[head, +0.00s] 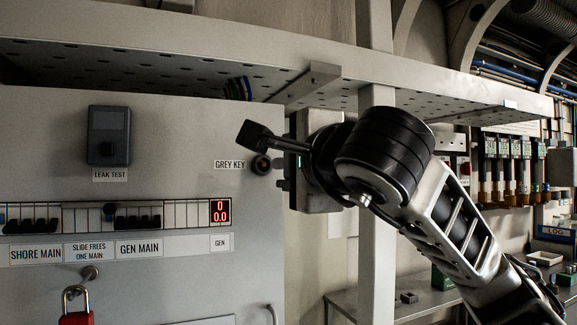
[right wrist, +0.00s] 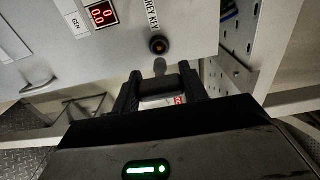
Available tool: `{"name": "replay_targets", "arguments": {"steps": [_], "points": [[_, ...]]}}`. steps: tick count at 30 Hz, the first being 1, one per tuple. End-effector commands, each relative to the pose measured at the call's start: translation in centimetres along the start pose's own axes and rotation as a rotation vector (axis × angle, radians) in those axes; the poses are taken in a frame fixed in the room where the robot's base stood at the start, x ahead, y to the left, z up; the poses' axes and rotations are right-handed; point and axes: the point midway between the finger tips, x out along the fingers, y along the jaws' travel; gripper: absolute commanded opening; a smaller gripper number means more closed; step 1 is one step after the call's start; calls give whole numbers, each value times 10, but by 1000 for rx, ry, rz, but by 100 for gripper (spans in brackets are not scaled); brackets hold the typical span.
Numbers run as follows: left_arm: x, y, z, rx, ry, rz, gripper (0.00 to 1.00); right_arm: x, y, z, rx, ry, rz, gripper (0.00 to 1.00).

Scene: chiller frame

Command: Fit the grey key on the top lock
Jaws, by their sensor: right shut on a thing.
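The top lock (head: 261,165) is a dark round socket on the grey cabinet front, beside the GREY KEY label. It also shows in the right wrist view (right wrist: 158,45). My right gripper (right wrist: 160,86) is shut on the grey key (right wrist: 160,67), whose grey end points at the lock. That end is close below the socket in the wrist view; a small gap seems to show, but I cannot tell the depth. In the head view my right gripper (head: 262,142) is just in front of the lock, and the key cannot be made out there. My left gripper is out of view.
A perforated shelf (head: 150,68) runs above the cabinet, with an upright post (head: 376,220) to the right. A red padlock (head: 76,317) hangs low on the left. A LEAK TEST box (head: 108,135) and breaker panel (head: 115,216) are left of the lock.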

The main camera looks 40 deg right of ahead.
Motion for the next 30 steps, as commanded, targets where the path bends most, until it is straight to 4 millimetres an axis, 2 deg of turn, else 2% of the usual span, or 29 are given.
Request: {"name": "replay_targets", "arguments": {"steps": [10, 24, 30], "points": [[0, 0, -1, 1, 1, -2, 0, 7, 1, 0, -1, -1, 5, 23], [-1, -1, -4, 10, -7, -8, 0, 48, 0, 0, 0, 0, 5, 23], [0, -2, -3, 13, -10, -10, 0, 57, 1, 0, -1, -1, 4, 23]]}}
